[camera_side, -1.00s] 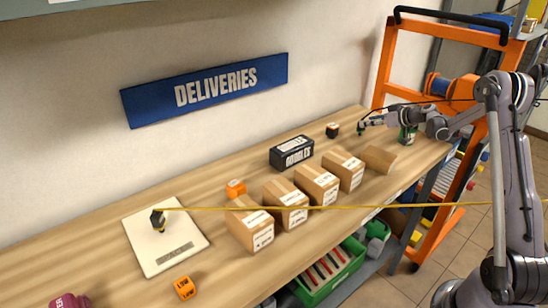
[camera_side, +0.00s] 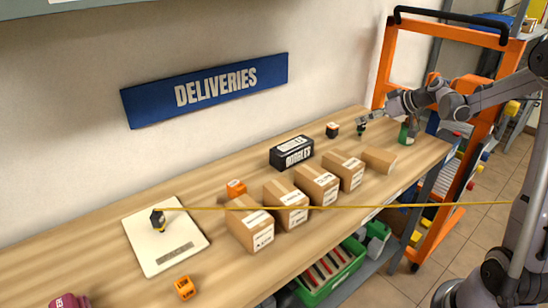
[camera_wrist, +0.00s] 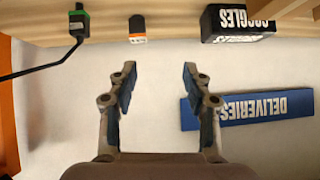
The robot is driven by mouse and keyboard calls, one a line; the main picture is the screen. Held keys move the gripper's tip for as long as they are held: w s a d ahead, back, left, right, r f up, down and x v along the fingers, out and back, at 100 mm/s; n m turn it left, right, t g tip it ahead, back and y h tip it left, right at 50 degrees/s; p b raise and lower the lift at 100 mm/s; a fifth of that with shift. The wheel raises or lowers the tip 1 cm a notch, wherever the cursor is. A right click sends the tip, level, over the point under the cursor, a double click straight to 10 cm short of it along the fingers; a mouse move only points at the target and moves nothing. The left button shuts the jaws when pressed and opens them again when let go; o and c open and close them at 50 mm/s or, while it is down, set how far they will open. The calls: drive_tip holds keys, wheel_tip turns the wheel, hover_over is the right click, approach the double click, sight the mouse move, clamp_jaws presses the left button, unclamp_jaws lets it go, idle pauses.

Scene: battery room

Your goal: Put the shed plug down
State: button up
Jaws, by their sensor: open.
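A black plug with a green part and a black cable (camera_wrist: 78,22) shows at the top left of the wrist view, which looks upside down. In the side view the small dark plug (camera_side: 361,127) stands at the table's back right. My gripper (camera_wrist: 158,70) is open, with nothing between its fingers and the bare wall beyond. In the side view my gripper (camera_side: 390,106) is above and right of this plug, apart from it. A second, yellow-and-black plug (camera_side: 158,219) stands on a white plate (camera_side: 160,250) at the left. Nothing legible names either plug.
A dark block with an orange end (camera_side: 332,130) and a black goggles box (camera_side: 291,153) stand left of the dark plug. A green can (camera_side: 407,133) stands near the right edge. Several cardboard boxes (camera_side: 286,204) line the front. A yellow cable (camera_side: 400,207) crosses above the table.

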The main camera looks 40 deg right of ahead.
drive_tip(key=s+a+r+g, duration=0.1)
drive_tip(key=s+a, duration=0.2)
drive_tip(key=a, duration=0.6)
drive_tip(key=s+a+r+g, duration=0.1)
drive_tip(key=s+a, duration=0.3)
drive_tip(key=a, duration=0.6)
drive_tip(key=s+a+f+g+h, duration=0.1)
drive_tip(key=s+a+f, duration=0.2)
drive_tip(key=s+a, duration=0.6)
drive_tip(key=s, duration=0.3)
drive_tip(key=shift+a, duration=0.4)
